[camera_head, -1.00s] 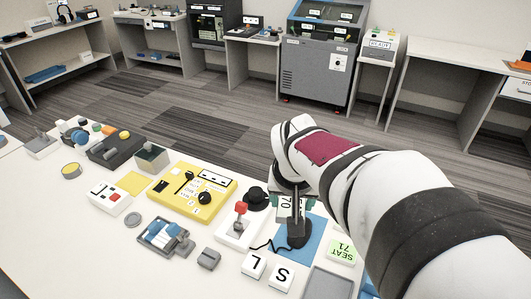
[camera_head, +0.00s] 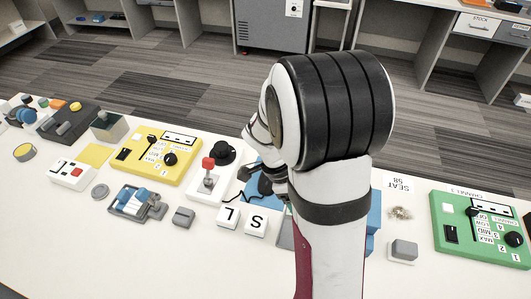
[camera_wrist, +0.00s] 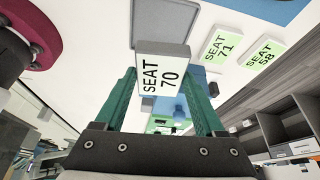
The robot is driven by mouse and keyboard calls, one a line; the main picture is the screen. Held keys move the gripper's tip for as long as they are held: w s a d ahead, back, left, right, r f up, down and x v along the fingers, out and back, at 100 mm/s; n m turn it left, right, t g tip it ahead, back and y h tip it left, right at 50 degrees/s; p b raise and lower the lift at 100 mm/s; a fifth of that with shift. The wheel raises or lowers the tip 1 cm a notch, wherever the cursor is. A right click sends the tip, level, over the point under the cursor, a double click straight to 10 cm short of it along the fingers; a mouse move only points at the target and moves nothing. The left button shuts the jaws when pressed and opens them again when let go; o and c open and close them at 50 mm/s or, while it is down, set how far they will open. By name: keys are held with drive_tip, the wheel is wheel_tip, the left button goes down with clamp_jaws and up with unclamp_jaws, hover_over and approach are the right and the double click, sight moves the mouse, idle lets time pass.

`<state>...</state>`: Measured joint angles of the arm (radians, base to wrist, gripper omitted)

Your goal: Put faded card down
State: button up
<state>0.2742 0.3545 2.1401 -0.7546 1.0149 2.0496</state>
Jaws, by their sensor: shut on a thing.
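The faded card (camera_wrist: 161,82) is whitish with "SEAT 70" in black. My gripper (camera_wrist: 158,68) has green fingers on both sides of the card and is shut on it, holding it up in the wrist view. Two pale green cards, "SEAT 71" (camera_wrist: 222,46) and "SEAT 58" (camera_wrist: 264,56), lie on the white surface in the wrist view, apart from the held card. The SEAT 58 card also shows in the head view (camera_head: 397,184), right of my arm.
A blue mat (camera_head: 256,190) lies partly behind my arm. The front left table is bare.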

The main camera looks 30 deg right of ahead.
drive_tip(key=shift+m, duration=0.7)
drive_tip(key=f, duration=1)
drive_tip(key=shift+s+d+f, duration=0.25)
drive_tip(key=shift+s+f, duration=0.15)
drive_tip(key=o, duration=1.4)
drive_tip(key=shift+f, duration=0.1)
drive_tip(key=shift+c, duration=0.2)
drive_tip(key=v, duration=1.3)
drive_tip(key=s+a+r+n+t+y, duration=0.1)
drive_tip(key=s+a+r+n+y, duration=0.1)
drive_tip(key=s+a+r+n, duration=0.2)
drive_tip(key=s+a+r+n+t+y, duration=0.1)
drive_tip(key=s+a+r+n+y, duration=0.2)
drive_tip(key=s+a+n, duration=0.8)
wheel_tip(320, 180, up, 2)
drive_tip(key=n, duration=0.6)
drive_tip(key=shift+s+a+t, duration=0.2)
drive_tip(key=shift+a+t, duration=0.1)
